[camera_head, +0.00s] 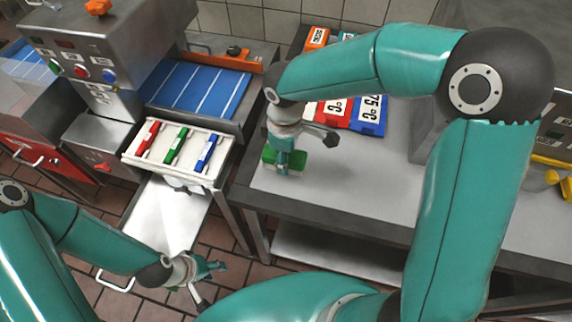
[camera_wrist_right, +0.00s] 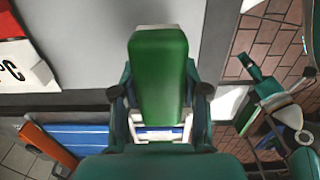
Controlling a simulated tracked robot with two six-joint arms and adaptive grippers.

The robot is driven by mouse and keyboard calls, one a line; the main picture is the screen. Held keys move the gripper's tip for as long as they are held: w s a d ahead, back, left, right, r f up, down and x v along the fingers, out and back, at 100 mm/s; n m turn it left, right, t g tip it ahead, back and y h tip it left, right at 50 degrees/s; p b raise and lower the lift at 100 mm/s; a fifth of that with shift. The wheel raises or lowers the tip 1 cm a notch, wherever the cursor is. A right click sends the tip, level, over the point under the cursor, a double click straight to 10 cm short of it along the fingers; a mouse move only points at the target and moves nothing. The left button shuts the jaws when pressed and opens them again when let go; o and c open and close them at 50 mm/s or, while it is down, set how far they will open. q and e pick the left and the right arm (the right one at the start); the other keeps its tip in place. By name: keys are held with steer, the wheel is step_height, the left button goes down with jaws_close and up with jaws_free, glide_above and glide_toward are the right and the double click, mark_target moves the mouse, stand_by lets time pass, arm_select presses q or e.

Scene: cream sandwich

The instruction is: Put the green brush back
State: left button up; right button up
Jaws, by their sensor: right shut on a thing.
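The green brush (camera_head: 298,161) is at the left end of the grey worktop in the head view. My right gripper (camera_head: 284,166) is over it and shut on it. In the right wrist view the green block of the brush (camera_wrist_right: 158,75) sits between the two fingers. In the head view I cannot tell whether the brush touches the worktop. A white tray (camera_head: 139,163) to the left holds a red, a green and a blue piece side by side. My left gripper (camera_head: 210,283) is open and empty, low at the bottom, below the tray.
Blue and red numbered boxes (camera_head: 368,115) stand behind my right gripper on the worktop (camera_head: 345,185). A blue conveyor (camera_head: 200,90) lies behind the tray. A gap with floor separates the tray stand from the worktop. The worktop's front middle is clear.

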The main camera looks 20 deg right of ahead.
steer(key=shift+f, duration=2.3)
steer(key=shift+f, duration=0.1)
steer(key=o, duration=1.1)
step_height(320, 180, up, 12)
steer(key=shift+f, duration=0.1)
steer(key=shift+r, duration=0.25)
